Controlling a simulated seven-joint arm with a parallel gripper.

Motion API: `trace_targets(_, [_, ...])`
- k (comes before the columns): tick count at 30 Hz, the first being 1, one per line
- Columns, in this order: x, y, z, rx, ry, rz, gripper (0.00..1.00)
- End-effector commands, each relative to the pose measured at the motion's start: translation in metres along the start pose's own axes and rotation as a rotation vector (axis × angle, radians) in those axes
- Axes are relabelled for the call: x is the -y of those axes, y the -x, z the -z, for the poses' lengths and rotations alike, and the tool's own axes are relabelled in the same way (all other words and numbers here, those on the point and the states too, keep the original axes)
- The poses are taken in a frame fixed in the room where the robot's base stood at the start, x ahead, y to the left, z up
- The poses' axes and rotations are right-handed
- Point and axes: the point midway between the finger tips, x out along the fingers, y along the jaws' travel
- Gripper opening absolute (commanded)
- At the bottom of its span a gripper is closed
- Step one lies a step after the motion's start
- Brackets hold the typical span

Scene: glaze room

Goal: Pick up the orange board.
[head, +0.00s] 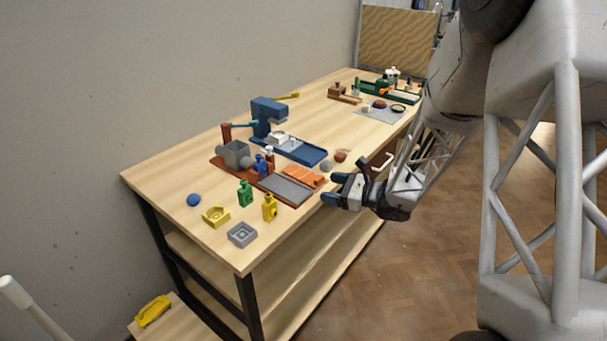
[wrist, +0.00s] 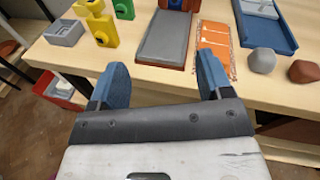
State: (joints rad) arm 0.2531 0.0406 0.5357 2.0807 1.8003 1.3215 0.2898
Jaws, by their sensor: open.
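The orange board (head: 304,177) lies near the front edge of the table, at the right of a grey slab on a red-brown base. In the wrist view the orange board (wrist: 213,36) is at the upper right, with pale lines across it, beyond my right finger. My gripper (head: 333,189) is at the table's front edge, a little right of the board and apart from it. In the wrist view my gripper (wrist: 162,74) has its two blue fingers spread with nothing between them. The right finger's tip overlaps the board's near end in that view.
The grey slab (wrist: 166,37) lies left of the board. A blue tray (wrist: 264,31) is on its right, with a grey lump (wrist: 262,60) and a brown lump (wrist: 304,71) nearby. Yellow and green pieces stand at the left. The wooden table (head: 170,180) has free room at its back left.

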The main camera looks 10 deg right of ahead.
Motion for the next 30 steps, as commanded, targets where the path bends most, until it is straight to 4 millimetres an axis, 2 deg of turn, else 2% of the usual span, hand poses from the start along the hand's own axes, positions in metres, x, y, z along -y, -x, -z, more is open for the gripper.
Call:
trace_targets(1, [0.011,0.001,0.014,0.015,-0.039,0.045,0.72])
trace_targets(3, [0.024,0.003,0.030,0.036,-0.086,0.106,0.72])
trace_targets(10, [0.052,0.011,0.064,0.082,-0.181,0.240,0.72])
trace_targets(15, [0.058,0.013,0.071,0.092,-0.198,0.269,0.72])
trace_targets(24, [0.057,0.013,0.071,0.092,-0.198,0.268,0.72])
trace_targets(30, [0.059,0.004,0.070,0.091,-0.199,0.267,0.72])
